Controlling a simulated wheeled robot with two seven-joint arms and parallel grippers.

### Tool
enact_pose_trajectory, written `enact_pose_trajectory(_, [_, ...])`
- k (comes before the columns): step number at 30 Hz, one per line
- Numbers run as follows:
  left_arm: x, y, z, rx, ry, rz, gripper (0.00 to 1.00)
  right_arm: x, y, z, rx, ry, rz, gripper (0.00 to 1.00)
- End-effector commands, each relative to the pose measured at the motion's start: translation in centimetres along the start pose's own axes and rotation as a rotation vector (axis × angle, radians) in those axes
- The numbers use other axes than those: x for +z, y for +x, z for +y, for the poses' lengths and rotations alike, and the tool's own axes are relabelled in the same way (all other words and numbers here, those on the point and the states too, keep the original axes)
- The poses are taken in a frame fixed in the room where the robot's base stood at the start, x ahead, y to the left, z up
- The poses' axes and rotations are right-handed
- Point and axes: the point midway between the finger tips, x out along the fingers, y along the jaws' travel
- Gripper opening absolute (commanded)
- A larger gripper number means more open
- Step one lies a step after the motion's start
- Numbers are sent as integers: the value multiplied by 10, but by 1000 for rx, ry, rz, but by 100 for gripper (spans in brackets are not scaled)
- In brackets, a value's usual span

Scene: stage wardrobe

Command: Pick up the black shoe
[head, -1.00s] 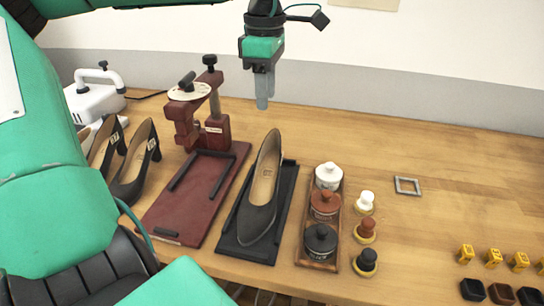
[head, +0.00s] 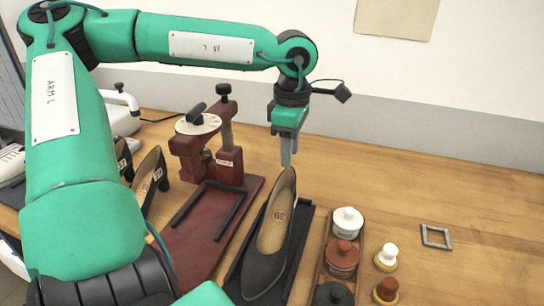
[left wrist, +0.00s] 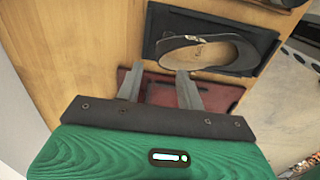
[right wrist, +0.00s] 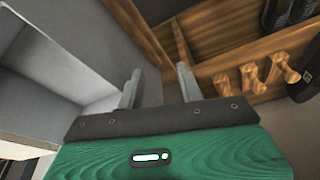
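A black shoe (head: 268,262) with a tan insole marked 39 lies on a black mat (head: 300,248) in the middle of the bench. It also shows in the left wrist view (left wrist: 240,52). My left gripper (head: 287,152) points down above the far end of the shoe, apart from it. In the left wrist view its two fingers (left wrist: 158,82) stand apart with nothing between them. My right gripper (right wrist: 158,75) shows only in its wrist view, open and empty, beside wooden pegs and away from the shoe.
Other dark shoes (head: 150,180) stand at the left, partly behind my arm. A dark red stand (head: 205,155) with a dial is beside the mat. Jars on a wooden tray (head: 327,268) stand right of it. A metal frame (head: 436,237) lies on mostly clear bench.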

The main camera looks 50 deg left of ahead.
Motion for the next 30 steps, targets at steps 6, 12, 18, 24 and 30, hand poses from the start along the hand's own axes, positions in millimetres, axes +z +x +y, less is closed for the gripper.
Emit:
enact_pose_trajectory(6, [0, 22, -1, -5, 0, -1, 38, 0, 0, 0, 0, 0, -1, 36])
enact_pose_trajectory(12, [0, 48, 0, -2, -1, 0, 38, 1, 2, 0, 1, 0, -3, 36])
enact_pose_trajectory(18, [1, 54, 0, 1, -2, -2, 38, 1, 1, 0, 1, 0, -2, 36])
enact_pose_trajectory(24, [1, 54, 0, 1, -2, -2, 22, 1, 1, 0, 1, -1, -2, 36])
enact_pose_trajectory(30, [1, 54, 0, 1, -2, -1, 0, 1, 1, 0, 1, -1, -2, 36])
